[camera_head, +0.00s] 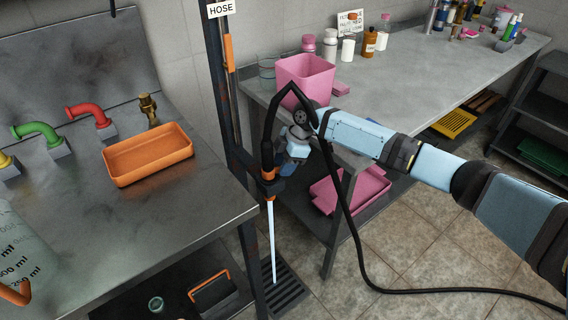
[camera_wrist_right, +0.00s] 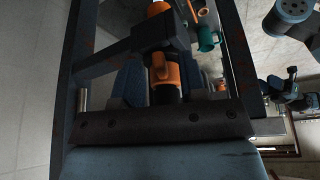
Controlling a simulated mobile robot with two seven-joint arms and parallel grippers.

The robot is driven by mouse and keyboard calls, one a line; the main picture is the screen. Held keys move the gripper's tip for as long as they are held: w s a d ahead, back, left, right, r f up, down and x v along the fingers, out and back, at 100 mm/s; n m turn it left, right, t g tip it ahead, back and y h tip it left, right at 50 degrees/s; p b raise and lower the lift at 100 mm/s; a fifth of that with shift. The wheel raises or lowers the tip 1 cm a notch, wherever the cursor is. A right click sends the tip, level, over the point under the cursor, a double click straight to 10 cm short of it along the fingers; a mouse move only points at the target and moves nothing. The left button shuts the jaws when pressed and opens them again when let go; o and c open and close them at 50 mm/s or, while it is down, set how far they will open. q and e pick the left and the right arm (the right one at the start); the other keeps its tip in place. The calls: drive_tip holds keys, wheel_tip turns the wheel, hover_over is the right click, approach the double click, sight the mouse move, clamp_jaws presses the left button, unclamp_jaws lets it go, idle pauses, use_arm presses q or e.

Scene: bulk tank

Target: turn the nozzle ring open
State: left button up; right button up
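The black hose nozzle (camera_head: 267,150) hangs upright in a holder on the dark post, with its orange ring (camera_head: 268,174) near the lower end. A thin pale stream (camera_head: 271,240) runs straight down from the nozzle to the floor grate. My right gripper (camera_head: 277,171) reaches the nozzle from the right and partly hides it. In the right wrist view, the orange ring (camera_wrist_right: 164,72) sits between the two blue fingers of my right gripper (camera_wrist_right: 162,80), which appear closed against its sides. My left gripper is not in view.
The black hose (camera_head: 345,215) loops below my right arm to the floor. A steel counter (camera_head: 80,225) with an orange tray (camera_head: 150,160) stands left. A bench (camera_head: 420,70) with a pink bin (camera_head: 305,78) stands right. A drain grate (camera_head: 283,290) lies below the nozzle.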

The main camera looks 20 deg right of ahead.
use_arm(q)
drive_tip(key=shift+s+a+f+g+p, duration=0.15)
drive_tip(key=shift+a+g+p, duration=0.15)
drive_tip(key=shift+p, duration=0.7)
use_arm(e)
drive_tip(key=v, duration=1.3)
drive_tip(key=shift+d+r, duration=0.2)
drive_tip(key=shift+r, duration=0.05)
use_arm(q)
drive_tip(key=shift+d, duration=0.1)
use_arm(e)
drive_tip(key=shift+f, duration=0.1)
